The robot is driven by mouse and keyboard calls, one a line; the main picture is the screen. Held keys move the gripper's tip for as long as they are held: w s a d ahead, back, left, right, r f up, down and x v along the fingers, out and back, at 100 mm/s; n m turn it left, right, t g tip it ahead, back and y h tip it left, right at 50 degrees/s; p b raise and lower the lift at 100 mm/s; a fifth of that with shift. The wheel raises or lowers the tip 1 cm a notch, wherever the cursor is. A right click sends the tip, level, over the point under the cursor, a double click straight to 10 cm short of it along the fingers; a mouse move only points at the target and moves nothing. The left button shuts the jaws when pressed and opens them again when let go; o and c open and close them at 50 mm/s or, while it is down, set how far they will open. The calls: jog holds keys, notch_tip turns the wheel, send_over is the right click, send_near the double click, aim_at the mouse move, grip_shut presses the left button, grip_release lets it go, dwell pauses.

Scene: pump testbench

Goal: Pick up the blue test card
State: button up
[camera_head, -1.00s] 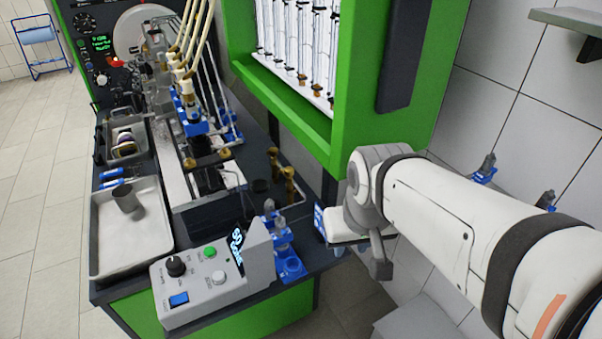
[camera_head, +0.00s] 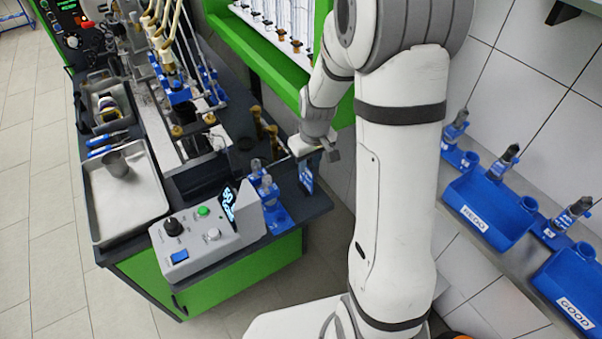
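A small upright blue card with white markings (camera_head: 306,177) shows at the right corner of the bench, near its edge. My gripper (camera_head: 322,152) is right above it, partly behind my arm. Its dark fingertips are small in this view. The card's top end meets or is hidden by the gripper. I cannot tell whether the fingers touch or hold it.
A grey control box (camera_head: 205,233) with buttons stands to the left on the bench (camera_head: 243,162). Small blue holders (camera_head: 271,205) sit between box and card. A metal tray (camera_head: 125,205) is farther left. Blue bins labelled REDO (camera_head: 492,205) and GOOD (camera_head: 577,283) are at right.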

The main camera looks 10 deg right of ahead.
aim_at(304, 185)
jog(key=shift+w+a+f+p, duration=0.1)
jog(key=shift+w+f+p, duration=0.2)
jog(key=shift+f, duration=1.05)
jog(key=shift+w+a+f+p, duration=0.1)
jog(key=shift+w+f+p, duration=0.2)
jog(key=shift+f, duration=1)
jog(key=shift+w+a+f+p, duration=0.15)
jog(key=shift+f+p, duration=0.2)
jog(key=shift+f, duration=1)
jog(key=shift+d, duration=0.1)
grip_shut()
